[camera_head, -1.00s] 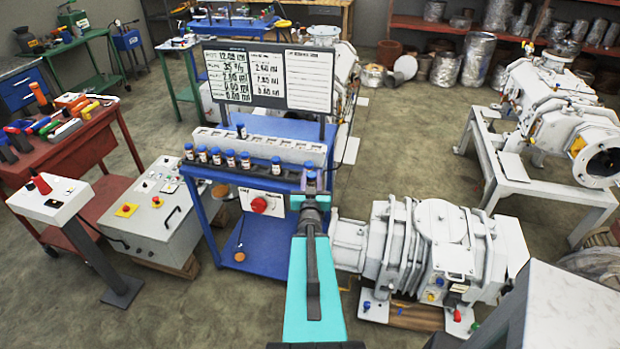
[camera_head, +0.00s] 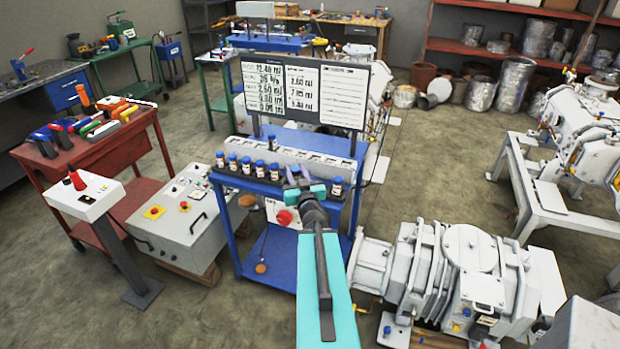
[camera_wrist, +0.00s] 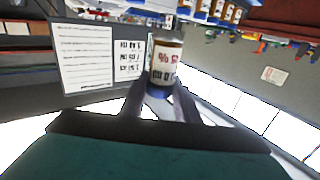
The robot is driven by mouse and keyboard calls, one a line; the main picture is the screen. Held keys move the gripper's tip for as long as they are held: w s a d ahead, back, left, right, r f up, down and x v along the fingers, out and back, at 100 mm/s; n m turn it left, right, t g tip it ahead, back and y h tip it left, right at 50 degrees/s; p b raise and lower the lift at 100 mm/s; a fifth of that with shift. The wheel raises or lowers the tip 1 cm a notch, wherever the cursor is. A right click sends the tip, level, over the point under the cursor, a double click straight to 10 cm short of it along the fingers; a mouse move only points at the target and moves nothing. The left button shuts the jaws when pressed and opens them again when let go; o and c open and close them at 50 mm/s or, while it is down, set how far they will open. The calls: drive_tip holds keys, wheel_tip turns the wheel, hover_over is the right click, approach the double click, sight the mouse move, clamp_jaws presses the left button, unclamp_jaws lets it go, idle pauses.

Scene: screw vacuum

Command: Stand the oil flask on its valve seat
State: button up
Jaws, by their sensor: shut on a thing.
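My gripper (camera_head: 298,176) is over the front shelf of the blue cart, seen in the head view. It is shut on an oil flask with an amber body, white label and blue cap. The held flask (camera_wrist: 166,66) shows between the fingers in the wrist view, where the scene appears upside down. In the head view it is mostly hidden by the fingers. A long white block (camera_head: 318,164) with square marks lies behind the shelf. One flask (camera_head: 272,143) stands on it. I cannot tell which valve seat belongs to the held flask.
Several flasks (camera_head: 246,166) stand in a row left of my gripper, and one flask (camera_head: 337,187) stands at the right. A board with sheets (camera_head: 301,88) rises behind the block. A white pump (camera_head: 455,270) stands to the right, a grey control box (camera_head: 185,220) to the left.

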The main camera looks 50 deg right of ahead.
drive_tip(key=w+a+r+n+t+y+b, duration=0.15)
drive_tip(key=w+a+n+y, duration=0.35)
drive_tip(key=a, duration=0.6)
drive_tip(key=w+a+r+n+t+y+b, duration=0.15)
drive_tip(key=w+a+n+y, duration=0.25)
drive_tip(key=w+a+y, duration=0.5)
drive_tip(key=s+a+f+n+g+y+b, duration=0.1)
drive_tip(key=a+f+n+g+y, duration=0.1)
drive_tip(key=a, duration=0.6)
drive_tip(key=s+a+f+n+g+y+b, duration=0.1)
drive_tip(key=a+n+y, duration=0.3)
drive_tip(key=a, duration=0.5)
drive_tip(key=s+a+f+n+g+y, duration=0.1)
drive_tip(key=a+f+n+g+y, duration=0.2)
drive_tip(key=a, duration=0.6)
drive_tip(key=g+y, duration=0.1)
drive_tip(key=y, duration=0.1)
drive_tip(key=shift+a+y+b, duration=0.15)
drive_tip(key=shift+y+b, duration=0.25)
